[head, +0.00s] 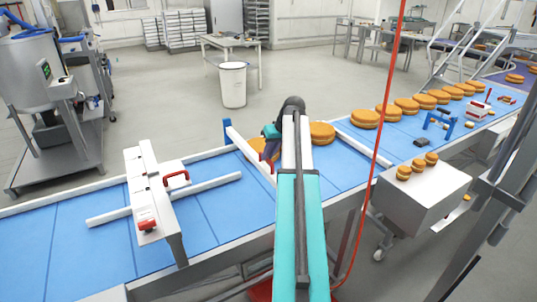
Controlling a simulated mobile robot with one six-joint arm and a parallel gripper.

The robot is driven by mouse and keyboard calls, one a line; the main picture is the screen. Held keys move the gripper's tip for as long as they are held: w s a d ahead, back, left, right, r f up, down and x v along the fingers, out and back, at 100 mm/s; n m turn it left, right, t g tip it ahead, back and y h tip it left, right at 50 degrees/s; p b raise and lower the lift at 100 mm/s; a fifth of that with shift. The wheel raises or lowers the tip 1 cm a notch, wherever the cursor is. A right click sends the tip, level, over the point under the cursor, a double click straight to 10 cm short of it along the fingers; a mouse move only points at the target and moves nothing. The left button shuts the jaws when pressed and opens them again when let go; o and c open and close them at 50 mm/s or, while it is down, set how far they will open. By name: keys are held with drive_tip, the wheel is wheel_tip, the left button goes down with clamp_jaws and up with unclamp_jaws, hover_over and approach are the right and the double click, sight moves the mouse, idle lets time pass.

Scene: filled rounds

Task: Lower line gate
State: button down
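A white gate unit (150,200) with a red handle (176,180) stands at the left part of the blue conveyor belt (85,240). A white bar (215,183) lies low across the belt beside it, and a red block (147,225) sits at its near end. Another white bar with a blue end post (234,135) slants over the belt beside my arm. I cannot tell which of these is the line gate. My arm reaches out over the belt. The wrist end with my gripper (269,135) is at the slanted bar; its fingers are hidden or too small to make out.
Round orange-brown cakes (365,118) line the belt to the right; some lie beside my arm. A blue frame (439,124) stands on the right belt. A grey box (420,195) with small rounds is at front right. A red cable (378,140) hangs right of my arm.

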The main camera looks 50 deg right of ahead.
sight(269, 173)
drive_tip(key=shift+s+f+b, duration=0.1)
drive_tip(key=shift+f+b, duration=3.05)
drive_tip(key=shift+f, duration=2)
drive_tip(key=shift+a, duration=0.1)
drive_tip(key=c, duration=1.8)
unclamp_jaws()
drive_tip(key=shift+f, duration=0.1)
drive_tip(key=shift+o, duration=0.2)
drive_tip(key=shift+r, duration=0.25)
drive_tip(key=b+v, duration=0.3)
drive_tip(key=v, duration=1)
drive_tip(key=shift+r+b, duration=0.2)
drive_tip(key=shift+b, duration=0.2)
drive_tip(key=shift+s, duration=0.1)
